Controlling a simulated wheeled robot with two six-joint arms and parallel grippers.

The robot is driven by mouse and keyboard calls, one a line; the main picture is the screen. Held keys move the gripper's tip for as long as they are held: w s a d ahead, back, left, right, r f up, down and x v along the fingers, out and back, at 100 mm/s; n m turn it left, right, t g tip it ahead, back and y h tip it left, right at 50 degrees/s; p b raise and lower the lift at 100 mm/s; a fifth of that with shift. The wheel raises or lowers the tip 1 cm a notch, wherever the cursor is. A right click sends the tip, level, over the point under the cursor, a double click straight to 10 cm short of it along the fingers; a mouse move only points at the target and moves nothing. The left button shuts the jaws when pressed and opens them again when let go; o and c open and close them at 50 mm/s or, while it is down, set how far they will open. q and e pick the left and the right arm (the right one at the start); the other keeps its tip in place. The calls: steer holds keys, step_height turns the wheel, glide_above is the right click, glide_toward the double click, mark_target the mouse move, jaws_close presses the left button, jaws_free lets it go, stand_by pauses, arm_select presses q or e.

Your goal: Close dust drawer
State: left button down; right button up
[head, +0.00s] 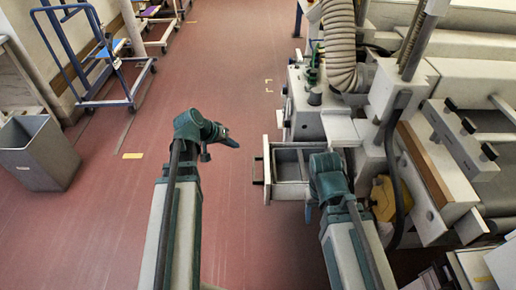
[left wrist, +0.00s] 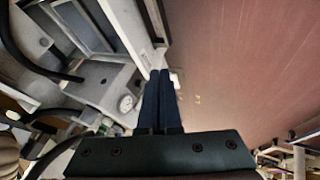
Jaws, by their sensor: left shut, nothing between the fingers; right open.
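The dust drawer (head: 290,165) is a light grey open-topped box. In the head view it sticks out to the left of the machine, with its inside showing and a dark handle (head: 258,170) on its front. My left gripper (head: 236,143) is shut and empty. It is left of and a little beyond the drawer front, apart from the handle in the head view. In the left wrist view its closed dark fingers (left wrist: 160,100) show, with the drawer (left wrist: 75,30) at the upper left. My right gripper (head: 309,212) is open, near the drawer's near side, mostly hidden by its own wrist.
The machine, with a control box (head: 305,110) and a ribbed hose (head: 339,45), fills the right side. A grey bin (head: 38,150) and a blue trolley (head: 105,70) stand at the left. The red floor left of the drawer is clear.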

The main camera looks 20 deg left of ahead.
arm_select(q)
steer(key=b+x, duration=0.2)
steer(key=x, duration=0.1)
steer(key=d+b+x, duration=0.1)
steer(key=b+x, duration=0.2)
steer(key=x, duration=0.1)
steer(key=d+r+b+x, duration=0.1)
steer(key=b+x, duration=0.1)
steer(key=x, duration=0.2)
steer(key=shift+f+b, duration=0.1)
steer(key=shift+b, duration=0.3)
steer(key=shift+w+d, duration=0.25)
steer(key=shift+d, duration=0.5)
steer(key=w+d, duration=0.3)
steer(key=d, duration=0.9)
steer(key=w+d, duration=0.3)
steer(key=d, duration=0.8)
steer(key=shift+w+d, duration=0.4)
